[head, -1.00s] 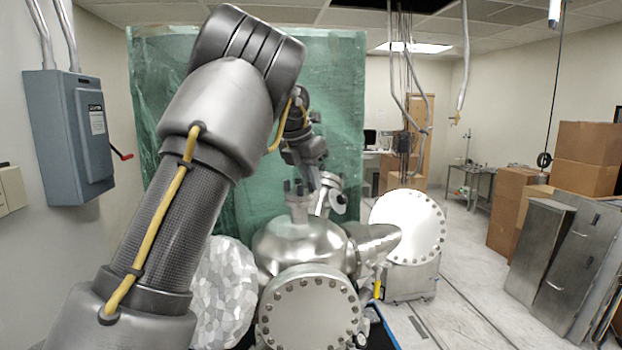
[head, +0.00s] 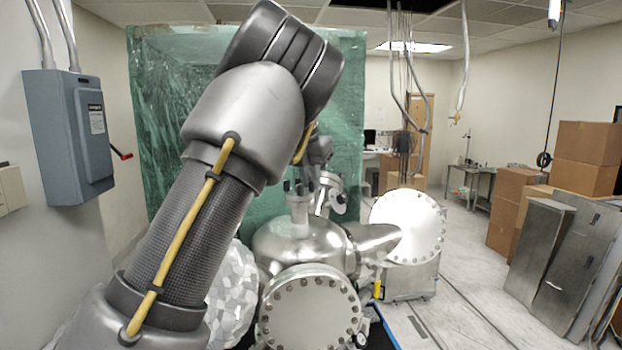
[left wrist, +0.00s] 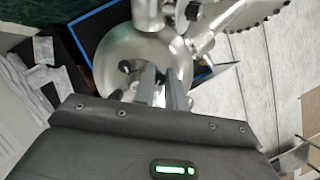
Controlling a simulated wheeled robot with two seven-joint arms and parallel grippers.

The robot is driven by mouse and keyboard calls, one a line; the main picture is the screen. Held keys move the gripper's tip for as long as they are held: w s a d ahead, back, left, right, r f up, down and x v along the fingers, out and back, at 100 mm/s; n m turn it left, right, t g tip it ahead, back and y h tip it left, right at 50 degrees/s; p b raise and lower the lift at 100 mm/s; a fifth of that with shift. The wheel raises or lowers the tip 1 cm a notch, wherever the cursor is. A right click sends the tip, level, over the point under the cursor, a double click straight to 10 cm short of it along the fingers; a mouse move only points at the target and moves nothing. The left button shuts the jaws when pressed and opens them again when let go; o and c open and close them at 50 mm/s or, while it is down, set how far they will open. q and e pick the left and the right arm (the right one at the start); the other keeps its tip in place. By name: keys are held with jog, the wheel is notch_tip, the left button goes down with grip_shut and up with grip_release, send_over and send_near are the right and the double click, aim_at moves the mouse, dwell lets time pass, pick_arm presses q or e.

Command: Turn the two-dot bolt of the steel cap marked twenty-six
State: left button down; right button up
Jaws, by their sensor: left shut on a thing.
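The steel vessel (head: 300,243) stands in the middle of the head view, with two short ports on top. The upright port (head: 299,205) has dark bolts at its rim. The tilted port (head: 329,190) stands just to its right. No number or dot marks are legible. My left gripper (left wrist: 164,92) shows in the left wrist view with its two fingers close together over a steel flange with dark bolts (left wrist: 124,66). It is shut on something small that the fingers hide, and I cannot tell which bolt. In the head view its fingertips are mostly hidden. My right gripper is not in view.
A large bolted front flange (head: 310,308) and a right side flange (head: 408,226) project from the vessel. A green plastic-wrapped block (head: 175,110) stands behind. A grey switch box (head: 68,135) is on the left wall. Cardboard boxes (head: 588,158) stand right; the right floor is partly clear.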

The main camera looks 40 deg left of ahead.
pick_arm(q)
jog(key=c, duration=1.7)
grip_release()
jog(key=v, duration=1)
jog(key=shift+r, duration=0.4)
